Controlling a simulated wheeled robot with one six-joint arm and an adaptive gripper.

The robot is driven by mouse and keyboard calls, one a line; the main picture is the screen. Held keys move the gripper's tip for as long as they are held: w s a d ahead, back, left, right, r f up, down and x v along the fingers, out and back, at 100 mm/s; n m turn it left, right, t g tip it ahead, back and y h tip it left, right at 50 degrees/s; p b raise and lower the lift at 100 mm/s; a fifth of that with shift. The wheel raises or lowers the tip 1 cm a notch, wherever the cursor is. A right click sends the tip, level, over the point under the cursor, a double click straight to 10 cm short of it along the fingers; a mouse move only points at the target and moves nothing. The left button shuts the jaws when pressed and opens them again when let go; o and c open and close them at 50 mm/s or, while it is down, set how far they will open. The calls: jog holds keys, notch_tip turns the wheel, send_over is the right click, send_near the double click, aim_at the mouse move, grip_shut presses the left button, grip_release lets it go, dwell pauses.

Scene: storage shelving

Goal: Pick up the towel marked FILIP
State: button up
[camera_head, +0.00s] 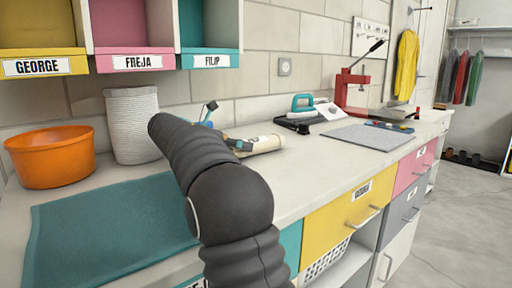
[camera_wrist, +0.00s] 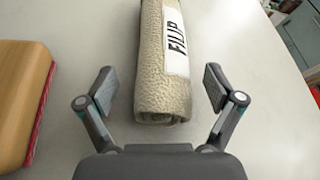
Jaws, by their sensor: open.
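The towel marked FILIP (camera_wrist: 163,85) is a beige rolled towel with a white label in black letters, lying on the white counter in the wrist view. In the head view the rolled towel (camera_head: 266,144) lies on the counter, partly hidden behind my arm. My gripper (camera_wrist: 161,88) is open, with one finger on each side of the towel's near end. Both fingers look apart from the towel. My gripper also shows in the head view (camera_head: 240,146), mostly hidden by the arm.
A wooden brush (camera_wrist: 22,100) lies left of the towel. On the counter are an orange bowl (camera_head: 52,157), a white ribbed basket (camera_head: 133,125), a teal mat (camera_head: 110,225), a teal-handled iron (camera_head: 302,105), a grey board (camera_head: 367,137) and a red press (camera_head: 352,92). Cubbies hang above.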

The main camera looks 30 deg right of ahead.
jog(key=c, duration=1.4)
jog(key=shift+r, duration=0.2)
